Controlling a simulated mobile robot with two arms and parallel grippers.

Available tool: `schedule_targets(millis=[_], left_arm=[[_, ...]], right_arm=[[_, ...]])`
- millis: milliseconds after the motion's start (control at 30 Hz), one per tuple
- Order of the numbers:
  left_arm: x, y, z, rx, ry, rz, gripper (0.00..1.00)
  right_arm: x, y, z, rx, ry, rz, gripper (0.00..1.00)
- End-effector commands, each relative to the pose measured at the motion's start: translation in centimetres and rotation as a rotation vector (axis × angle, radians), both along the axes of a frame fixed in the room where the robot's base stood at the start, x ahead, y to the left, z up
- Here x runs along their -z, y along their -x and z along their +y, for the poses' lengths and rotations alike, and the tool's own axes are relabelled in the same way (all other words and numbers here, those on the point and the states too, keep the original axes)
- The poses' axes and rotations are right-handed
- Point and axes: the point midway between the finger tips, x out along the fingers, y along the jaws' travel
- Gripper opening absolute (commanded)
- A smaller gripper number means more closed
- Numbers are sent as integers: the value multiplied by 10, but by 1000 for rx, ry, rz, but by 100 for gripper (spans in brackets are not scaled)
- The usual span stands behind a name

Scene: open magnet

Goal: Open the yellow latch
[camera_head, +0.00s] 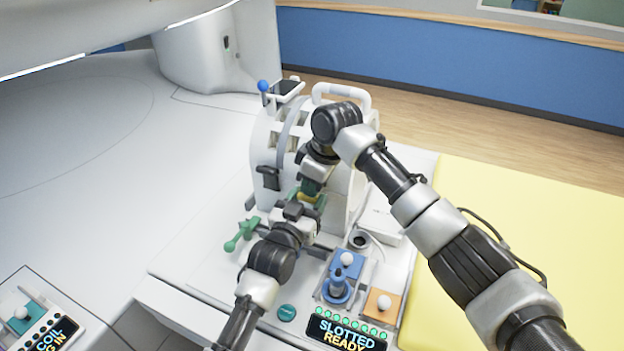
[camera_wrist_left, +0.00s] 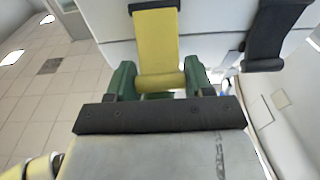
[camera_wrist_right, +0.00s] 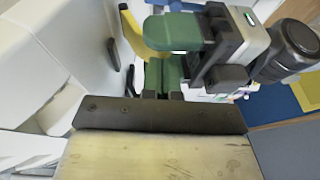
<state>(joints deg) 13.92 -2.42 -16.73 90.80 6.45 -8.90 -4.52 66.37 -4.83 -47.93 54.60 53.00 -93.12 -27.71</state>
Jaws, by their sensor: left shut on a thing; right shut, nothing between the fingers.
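The yellow latch (camera_wrist_left: 157,45) is a flat strap with a rounded bar at its end, on the white coil housing (camera_head: 267,135). In the left wrist view my left gripper (camera_wrist_left: 158,82) has its green fingers on either side of the bar and is shut on it. In the head view only a bit of yellow shows between the two grippers (camera_head: 308,197). My right gripper (camera_wrist_right: 163,76) is shut and empty, close beside the left gripper. The latch also shows in the right wrist view (camera_wrist_right: 130,35), partly hidden behind a green finger of the left gripper.
A dark latch (camera_head: 268,178) sits on the housing's left side. A green handle (camera_head: 240,235) is at the lower left. A panel with blue (camera_head: 346,264) and orange (camera_head: 381,305) blocks and a "SLOTTED READY" display (camera_head: 345,334) lies in front. A yellow pad (camera_head: 530,235) is at right.

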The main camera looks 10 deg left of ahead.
Motion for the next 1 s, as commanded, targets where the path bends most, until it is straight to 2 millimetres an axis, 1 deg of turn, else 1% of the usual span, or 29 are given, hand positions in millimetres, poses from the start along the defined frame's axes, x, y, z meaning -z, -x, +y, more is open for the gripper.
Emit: schedule_targets(millis=[167,400,633,667,800,1000], left_arm=[[1,0,0,0,-2,2,10],[1,0,0,0,-2,2,10],[-1,0,-1,1,0,-3,10],[-1,0,-1,1,1,-3,55],[-1,0,-1,1,1,-3,77],[0,0,0,0,0,-1,77]], right_arm=[[0,0,0,0,0,-1,0],[12,6,1,-1,19,-51,0],[16,7,1,1,24,-47,0],[16,7,1,0,24,-46,0],[14,6,1,1,22,-50,0],[12,6,1,1,20,-53,0]])
